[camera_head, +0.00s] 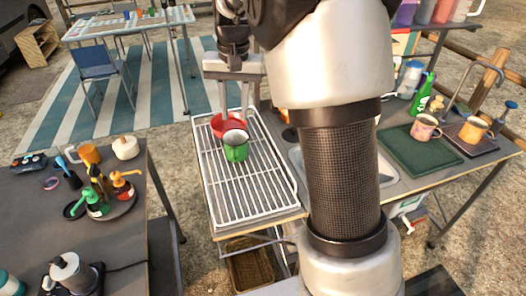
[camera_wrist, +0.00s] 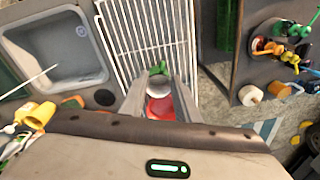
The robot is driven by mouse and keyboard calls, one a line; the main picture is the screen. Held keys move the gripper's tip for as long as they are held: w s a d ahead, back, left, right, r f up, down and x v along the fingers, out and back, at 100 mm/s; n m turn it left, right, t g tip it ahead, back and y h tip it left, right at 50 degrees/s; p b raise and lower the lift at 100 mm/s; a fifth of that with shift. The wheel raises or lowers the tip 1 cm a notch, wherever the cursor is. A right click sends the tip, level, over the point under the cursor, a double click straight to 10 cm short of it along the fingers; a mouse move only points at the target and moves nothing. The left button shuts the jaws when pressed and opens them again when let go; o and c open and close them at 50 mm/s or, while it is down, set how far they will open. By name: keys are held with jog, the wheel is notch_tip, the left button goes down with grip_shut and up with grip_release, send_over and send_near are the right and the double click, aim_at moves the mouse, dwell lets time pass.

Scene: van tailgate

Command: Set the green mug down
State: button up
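The green mug (camera_head: 236,150) is upright, with a pale inside, over the white wire rack (camera_head: 247,198) in the head view. In the wrist view its pale opening (camera_wrist: 158,87) lies between my fingers, with green beyond it. My gripper (camera_head: 234,122) points down and is shut on the mug, one finger at each side. I cannot tell whether the mug's base touches the rack. A red dish (camera_head: 217,124) is right behind the mug, and it also shows in the wrist view (camera_wrist: 161,107).
The rack's near part is bare. A sink (camera_wrist: 62,48) adjoins it. A green mat (camera_head: 408,150) with a pink mug (camera_head: 425,127) and an orange mug (camera_head: 473,130) are at right. A dark table (camera_head: 60,215) with bottles and a moka pot stands left, across a gap.

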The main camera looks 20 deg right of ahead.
jog(key=s+r+n+t, duration=0.2)
jog(key=s+r, duration=0.6)
jog(key=s, duration=0.5)
jog(key=s+d+f+n+t, duration=0.1)
jog(key=s+f+t, duration=0.1)
jog(key=s, duration=1.2)
jog(key=shift+f+n, duration=0.3)
jog(key=shift+n, duration=0.1)
jog(key=shift+d, duration=0.1)
